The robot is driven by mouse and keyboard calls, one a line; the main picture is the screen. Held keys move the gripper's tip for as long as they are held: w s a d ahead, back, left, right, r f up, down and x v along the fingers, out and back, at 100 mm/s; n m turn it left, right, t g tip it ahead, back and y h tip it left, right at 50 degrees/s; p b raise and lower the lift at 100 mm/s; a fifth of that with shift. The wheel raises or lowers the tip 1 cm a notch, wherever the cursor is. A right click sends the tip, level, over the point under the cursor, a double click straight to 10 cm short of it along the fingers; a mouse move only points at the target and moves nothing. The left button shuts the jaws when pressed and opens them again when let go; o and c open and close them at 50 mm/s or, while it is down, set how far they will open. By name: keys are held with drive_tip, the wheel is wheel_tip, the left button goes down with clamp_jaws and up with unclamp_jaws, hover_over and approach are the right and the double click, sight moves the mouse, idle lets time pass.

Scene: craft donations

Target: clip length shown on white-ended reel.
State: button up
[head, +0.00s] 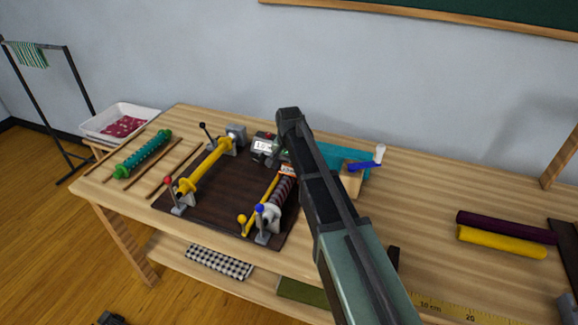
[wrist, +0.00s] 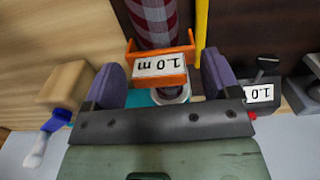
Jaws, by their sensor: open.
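The white-ended reel (head: 283,193) carries red-and-white patterned cloth and lies at the right of the dark board. Its cloth also shows at the top of the wrist view (wrist: 153,20). An orange clip (wrist: 160,65) labelled "1.0 m" is at the reel's far end; it also shows in the head view (head: 287,170). I cannot tell whether it grips the reel. My gripper (wrist: 165,80) is open, with one purple finger either side of the clip and gaps visible. In the head view my arm hides the fingertips. A counter (head: 265,146) reads 1.0, also in the wrist view (wrist: 259,94).
A yellow reel (head: 205,165) stands left on the dark board (head: 215,195). A teal-green roll (head: 143,153) and sticks lie farther left. A blue-and-white crank (head: 368,160) is behind right. Purple and yellow rolls (head: 500,240) lie at right.

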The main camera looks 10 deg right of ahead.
wheel_tip(320, 180, up, 11)
drive_tip(key=p, duration=1)
drive_tip(key=shift+p, duration=0.4)
drive_tip(key=shift+f, duration=0.1)
drive_tip(key=s+n, duration=0.6)
drive_tip(key=s, duration=2)
drive_tip(key=shift+n, duration=0.3)
drive_tip(key=shift+a, duration=0.1)
